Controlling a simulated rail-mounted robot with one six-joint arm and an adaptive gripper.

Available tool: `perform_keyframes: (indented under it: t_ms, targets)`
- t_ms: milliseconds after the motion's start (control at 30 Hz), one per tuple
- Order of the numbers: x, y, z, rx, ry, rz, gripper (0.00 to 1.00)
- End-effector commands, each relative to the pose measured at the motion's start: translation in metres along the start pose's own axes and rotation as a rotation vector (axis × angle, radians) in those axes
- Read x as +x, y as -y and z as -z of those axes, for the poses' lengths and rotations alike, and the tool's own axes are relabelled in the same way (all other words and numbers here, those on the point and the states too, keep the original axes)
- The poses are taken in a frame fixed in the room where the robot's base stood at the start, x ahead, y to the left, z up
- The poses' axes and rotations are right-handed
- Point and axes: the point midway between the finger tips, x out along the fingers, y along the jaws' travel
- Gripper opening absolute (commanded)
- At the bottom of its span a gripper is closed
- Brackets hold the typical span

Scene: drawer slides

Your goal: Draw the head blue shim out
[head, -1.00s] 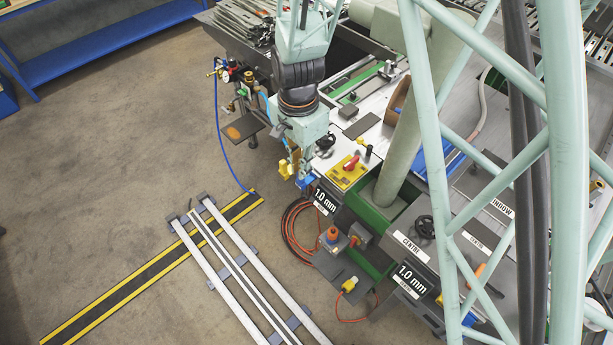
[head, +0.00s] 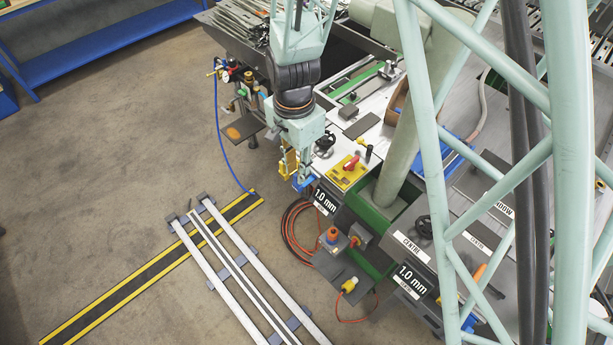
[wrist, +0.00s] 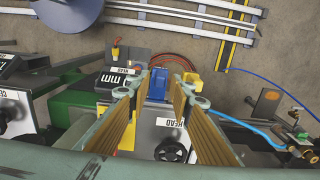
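The head blue shim (wrist: 158,82) is a small blue block beside the HEAD label (wrist: 162,121) in the wrist view. In the head view a blue piece (head: 302,184) shows just below my gripper, by the "1.0 mm" sign (head: 325,201). My gripper (wrist: 157,84) is open, its two ribbed yellow-brown fingers either side of the shim, with a narrow gap showing on each side. In the head view my gripper (head: 293,172) points down at the station's edge. The shim's lower part and exact depth between the fingers cannot be told.
A yellow block (wrist: 192,86) sits just right of the right fingertip. A black handwheel (wrist: 172,148) lies below the shim in the wrist view. A yellow panel with red handle (head: 350,170) and a green housing (head: 375,210) stand nearby. The floor at left is largely clear.

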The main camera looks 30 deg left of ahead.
Motion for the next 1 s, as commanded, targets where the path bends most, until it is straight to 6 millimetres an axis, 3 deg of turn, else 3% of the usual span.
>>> perform_keyframes:
  t_ms: [733, 1000]
  targets:
    - [-0.052, 0.001, 0.000, 0.000, -0.001, 0.002, 0.20]
    - [-0.059, 0.000, 0.000, 0.000, 0.000, 0.000, 0.20]
